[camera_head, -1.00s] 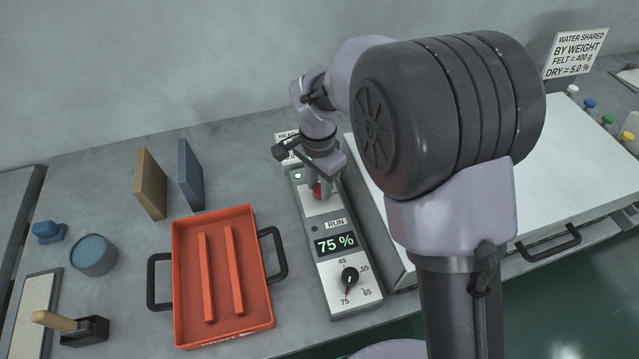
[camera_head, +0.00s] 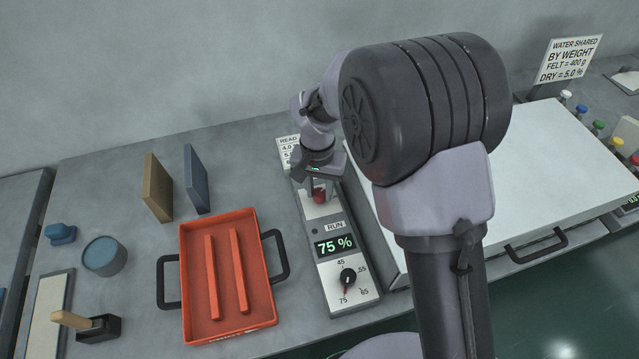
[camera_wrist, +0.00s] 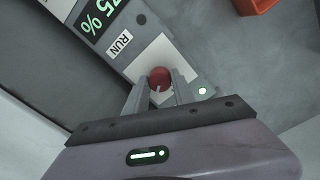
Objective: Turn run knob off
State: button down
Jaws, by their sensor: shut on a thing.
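The red run knob (camera_head: 319,196) sits on the white panel of the control unit (camera_head: 363,291), above the RUN label (camera_head: 335,227). In the wrist view the red knob (camera_wrist: 159,77) is between the two fingertips, with a pale pointer mark on it. My gripper (camera_wrist: 158,86) points down at the panel and is shut on the knob; it also shows in the head view (camera_head: 318,185). A small lamp (camera_wrist: 202,91) on the panel beside the knob glows pale green. The display (camera_head: 334,244) reads 75 %.
A black dial (camera_head: 348,276) with marks from 45 to 75 is lower on the unit. A red tray (camera_head: 262,309) with black handles stands left. A large white-topped box (camera_head: 540,170) stands right. Brown (camera_head: 157,188) and blue (camera_head: 196,180) boards stand behind the tray.

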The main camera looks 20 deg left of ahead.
aim_at(319, 194)
jog(key=n+p, duration=0.3)
jog(key=n, duration=0.2)
jog(key=shift+r+n, duration=0.15)
jog(key=shift+n, duration=0.15)
jog(key=n+p, duration=0.2)
jog(key=n, duration=0.3)
jog(key=shift+n+p, duration=0.3)
jog(key=shift+n, duration=0.2)
jog(key=c, duration=1.1)
grip_release()
jog(key=shift+o, duration=0.2)
notch_tip(319, 194, up, 17)
jog(key=p, duration=0.5)
jog(key=shift+s, duration=0.2)
